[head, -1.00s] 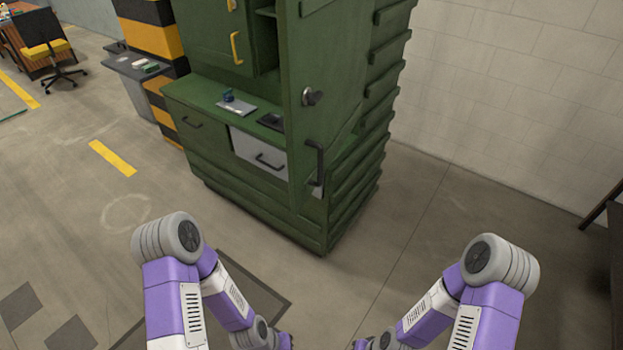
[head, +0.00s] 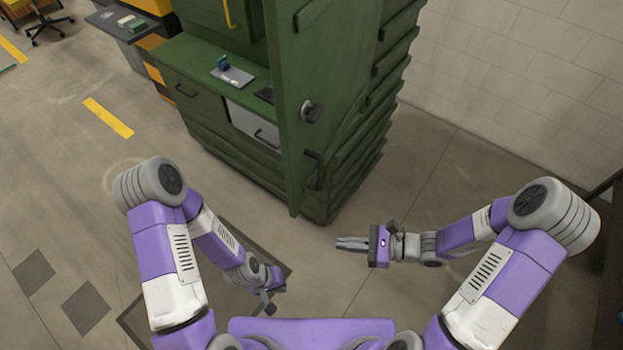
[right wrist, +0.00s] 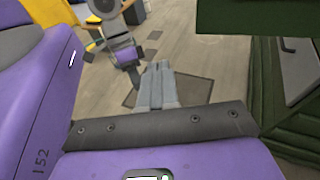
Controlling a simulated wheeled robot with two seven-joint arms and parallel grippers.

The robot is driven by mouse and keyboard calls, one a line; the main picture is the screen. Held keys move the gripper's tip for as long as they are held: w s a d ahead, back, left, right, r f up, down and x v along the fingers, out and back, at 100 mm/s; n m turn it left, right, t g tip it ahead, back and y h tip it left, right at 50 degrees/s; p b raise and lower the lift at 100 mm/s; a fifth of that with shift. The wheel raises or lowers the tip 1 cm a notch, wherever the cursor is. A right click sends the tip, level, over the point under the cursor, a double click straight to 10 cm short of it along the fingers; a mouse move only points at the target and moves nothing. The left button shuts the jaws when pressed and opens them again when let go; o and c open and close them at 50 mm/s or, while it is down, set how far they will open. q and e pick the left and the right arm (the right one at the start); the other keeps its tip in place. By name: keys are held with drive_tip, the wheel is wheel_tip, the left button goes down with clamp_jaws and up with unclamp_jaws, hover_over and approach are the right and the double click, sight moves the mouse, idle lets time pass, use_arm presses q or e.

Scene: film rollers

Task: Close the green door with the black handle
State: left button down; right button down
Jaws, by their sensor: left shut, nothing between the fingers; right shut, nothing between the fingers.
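The green door (head: 318,75) stands open on the right side of the green cabinet (head: 215,92), its edge swung out toward me. Its black handle (head: 315,170) is near the door's lower part, below a dark round knob (head: 312,111). My right gripper (head: 340,243) is shut and empty, pointing left, in front of and below the handle without touching it. Its shut fingers also show in the right wrist view (right wrist: 158,82). My left gripper (head: 267,305) is shut, low over the floor, away from the cabinet.
The cabinet shelf holds a small blue item on a grey plate (head: 232,74). A white wall (head: 530,75) stands behind on the right. The floor before the cabinet is clear.

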drive_tip(key=w+d+r+m+t+y+p, duration=0.1)
drive_tip(key=w+d+r+m+t, duration=0.2)
drive_tip(key=w+r+t, duration=0.3)
drive_tip(key=p, duration=0.1)
approach(301, 186)
drive_tip(key=shift+g, duration=0.4)
drive_tip(key=x, duration=0.7)
drive_tip(key=shift+w+d+r, duration=0.1)
drive_tip(key=shift+r, duration=0.3)
